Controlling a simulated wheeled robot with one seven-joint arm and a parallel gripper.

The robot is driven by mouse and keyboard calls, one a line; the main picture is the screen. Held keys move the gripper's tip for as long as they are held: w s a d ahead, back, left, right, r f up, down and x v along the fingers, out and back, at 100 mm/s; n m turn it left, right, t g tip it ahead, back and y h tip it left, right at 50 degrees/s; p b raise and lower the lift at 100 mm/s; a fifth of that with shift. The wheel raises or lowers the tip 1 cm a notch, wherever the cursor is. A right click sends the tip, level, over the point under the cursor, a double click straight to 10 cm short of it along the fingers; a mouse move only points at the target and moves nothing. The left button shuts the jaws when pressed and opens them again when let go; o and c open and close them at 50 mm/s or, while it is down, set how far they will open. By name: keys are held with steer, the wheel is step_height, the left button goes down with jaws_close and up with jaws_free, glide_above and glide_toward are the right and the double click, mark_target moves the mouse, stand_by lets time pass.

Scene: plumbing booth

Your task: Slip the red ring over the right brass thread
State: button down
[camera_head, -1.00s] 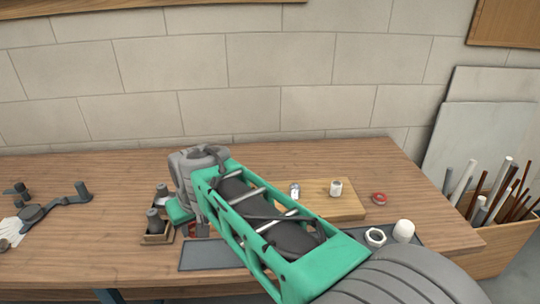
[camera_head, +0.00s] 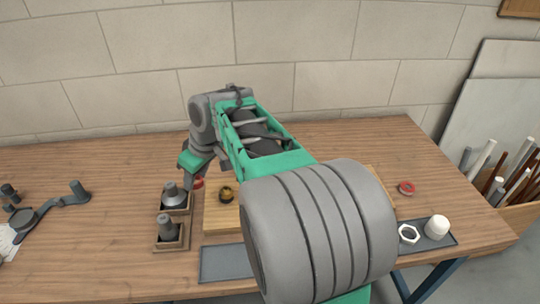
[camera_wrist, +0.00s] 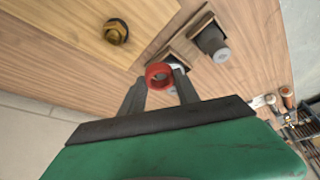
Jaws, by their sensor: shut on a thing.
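My gripper (camera_wrist: 160,84) is shut on a red ring (camera_wrist: 158,75), held between the fingertips. The ring also shows in the head view (camera_head: 198,183), below my gripper and just left of the wooden board (camera_head: 221,225). One fitting with a dark body and a brass-coloured top (camera_head: 227,193) stands on the board's left part, apart from the ring. It also shows in the wrist view (camera_wrist: 116,32), up and left of the ring. My arm hides much of the board, so I cannot see a second brass thread.
Two wooden holders with grey fittings (camera_head: 173,195) (camera_head: 167,230) stand left of the board. Another red ring (camera_head: 406,188) lies on the table at right. Dark tools lie far left.

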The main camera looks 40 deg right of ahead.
steer(key=s+d+n, duration=0.2)
steer(key=s+d, duration=0.1)
steer(key=d, duration=0.3)
steer(key=s+d+n+g+y+p, duration=0.1)
steer(key=s+d+n, duration=0.1)
steer(key=d, duration=0.5)
steer(key=s+d+n+y+p, duration=0.1)
steer(key=s+d+n, duration=0.2)
steer(key=s+d, duration=0.2)
steer(key=shift+d+r+g, duration=0.15)
steer(key=shift+d+g, duration=0.25)
steer(key=shift+d, duration=0.4)
steer(key=shift+w+a+f+b, duration=0.1)
steer(key=shift+f+b, duration=3.15)
steer(key=shift+f, duration=0.25)
steer(key=c, duration=0.8)
jaws_free()
steer(key=shift+o, duration=0.4)
steer(key=o, duration=0.7)
steer(key=shift+r, duration=0.15)
